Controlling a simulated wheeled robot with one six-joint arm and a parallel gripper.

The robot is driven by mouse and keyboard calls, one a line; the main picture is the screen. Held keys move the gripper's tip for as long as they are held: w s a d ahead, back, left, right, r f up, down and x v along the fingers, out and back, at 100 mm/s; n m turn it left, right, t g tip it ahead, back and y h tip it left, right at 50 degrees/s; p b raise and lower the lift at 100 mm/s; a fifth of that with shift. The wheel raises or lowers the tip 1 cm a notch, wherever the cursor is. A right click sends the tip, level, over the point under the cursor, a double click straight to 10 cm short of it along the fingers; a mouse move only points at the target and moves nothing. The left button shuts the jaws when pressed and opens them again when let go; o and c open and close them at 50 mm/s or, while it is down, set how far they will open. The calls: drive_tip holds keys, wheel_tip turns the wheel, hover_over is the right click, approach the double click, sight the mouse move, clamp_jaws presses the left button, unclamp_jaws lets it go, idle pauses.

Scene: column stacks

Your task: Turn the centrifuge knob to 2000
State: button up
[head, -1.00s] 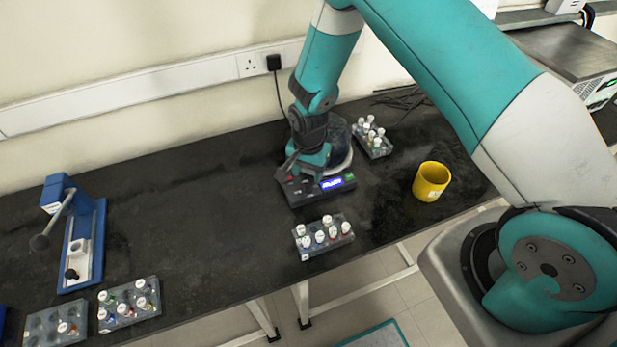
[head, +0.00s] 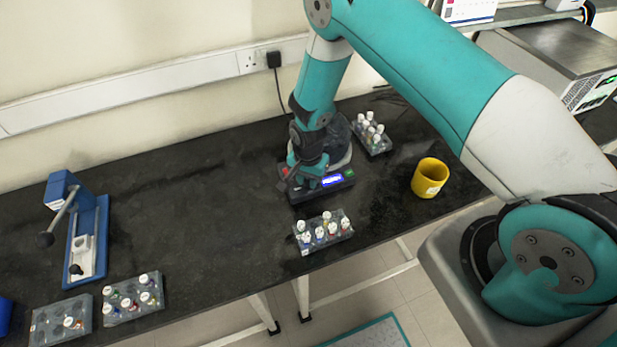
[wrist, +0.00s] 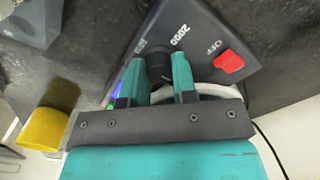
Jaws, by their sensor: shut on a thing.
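The centrifuge (head: 300,196) stands on the black bench with its dark front panel and lit blue display (head: 332,181). In the wrist view its panel (wrist: 205,45) shows the labels 2000 and OFF and a red switch (wrist: 229,62). My gripper (wrist: 160,72) is shut on the dark knob (wrist: 158,65), one teal finger on each side. Most of the knob is hidden between the fingers, so I cannot read its pointer. In the head view my gripper (head: 300,180) is over the panel and hides the knob.
A rack of vials (head: 323,232) stands just in front of the centrifuge, another (head: 371,134) behind it to the right. A yellow mug (head: 429,178) is at the right. A blue press (head: 88,235) and more racks (head: 132,298) are at the left. The bench between is clear.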

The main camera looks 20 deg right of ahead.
sight(308, 180)
drive_tip(key=shift+n+b, duration=0.3)
drive_tip(key=n+b, duration=0.2)
drive_tip(key=n, duration=0.1)
drive_tip(key=shift+f+b, duration=0.15)
drive_tip(key=shift+b, duration=0.15)
drive_tip(key=n+b, duration=0.2)
drive_tip(key=n, duration=0.3)
drive_tip(key=n+b, duration=0.2)
drive_tip(key=n, duration=0.2)
drive_tip(key=shift+n, duration=0.3)
drive_tip(key=n+b, duration=0.2)
drive_tip(key=n, duration=0.2)
drive_tip(key=shift+n, duration=0.3)
drive_tip(key=shift+r, duration=0.2)
drive_tip(key=o, duration=0.9)
drive_tip(key=shift+o, duration=0.2)
wheel_tip(308, 180, up, 17)
drive_tip(key=b, duration=0.2)
drive_tip(key=shift+r, duration=0.2)
